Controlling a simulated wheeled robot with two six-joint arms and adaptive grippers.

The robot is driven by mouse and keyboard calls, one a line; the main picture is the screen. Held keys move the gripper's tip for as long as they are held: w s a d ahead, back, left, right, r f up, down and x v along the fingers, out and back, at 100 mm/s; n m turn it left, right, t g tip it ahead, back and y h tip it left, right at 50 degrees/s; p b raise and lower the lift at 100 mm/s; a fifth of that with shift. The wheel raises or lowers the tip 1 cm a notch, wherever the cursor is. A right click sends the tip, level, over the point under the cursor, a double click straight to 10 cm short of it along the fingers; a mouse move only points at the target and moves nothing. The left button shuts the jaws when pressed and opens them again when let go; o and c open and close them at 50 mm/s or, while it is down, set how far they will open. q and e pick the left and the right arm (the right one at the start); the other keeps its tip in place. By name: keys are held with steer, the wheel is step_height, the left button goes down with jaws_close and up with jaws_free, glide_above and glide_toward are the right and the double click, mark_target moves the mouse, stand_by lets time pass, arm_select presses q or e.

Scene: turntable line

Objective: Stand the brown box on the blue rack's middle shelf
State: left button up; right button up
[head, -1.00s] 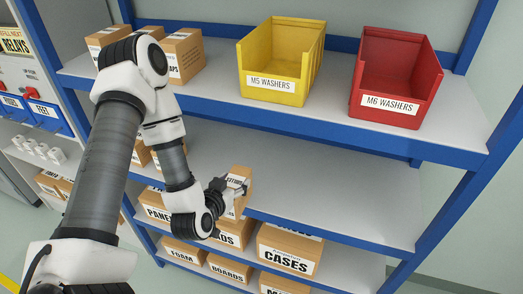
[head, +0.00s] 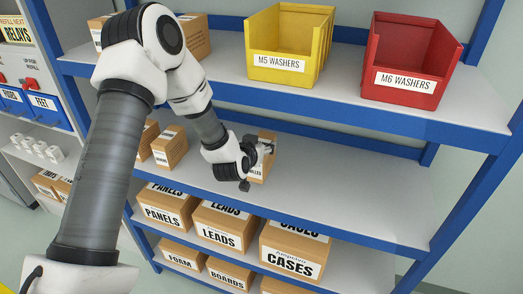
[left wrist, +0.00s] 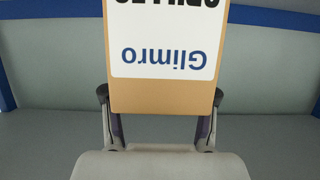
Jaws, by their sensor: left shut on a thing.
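The brown box (head: 262,165) is held by my left gripper (head: 260,148) at the middle shelf (head: 330,190) of the blue rack (head: 400,135). In the left wrist view the box (left wrist: 165,95) sits between the two fingers of the left gripper (left wrist: 160,120), its white label reading "Glimro" upside down. The box looks upright in the head view, over the shelf's left-centre part. I cannot tell whether its base touches the shelf. The gripper and wrist hide part of the box. My right gripper is not in view.
Small brown boxes (head: 170,148) stand on the middle shelf to the left. A yellow bin (head: 288,45) and a red bin (head: 408,60) stand on the shelf above. Larger boxes (head: 292,250) fill the shelf below. The middle shelf is clear to the right.

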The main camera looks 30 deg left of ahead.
arm_select(q)
steer(key=f, duration=0.2)
steer(key=w+f+p, duration=0.1)
steer(key=f, duration=0.1)
steer(key=shift+a, duration=0.15)
steer(key=shift+s+r, duration=0.1)
steer(key=shift+s, duration=0.1)
steer(key=o, duration=1.4)
steer(key=shift+f, duration=0.2)
steer(key=shift+r, duration=0.15)
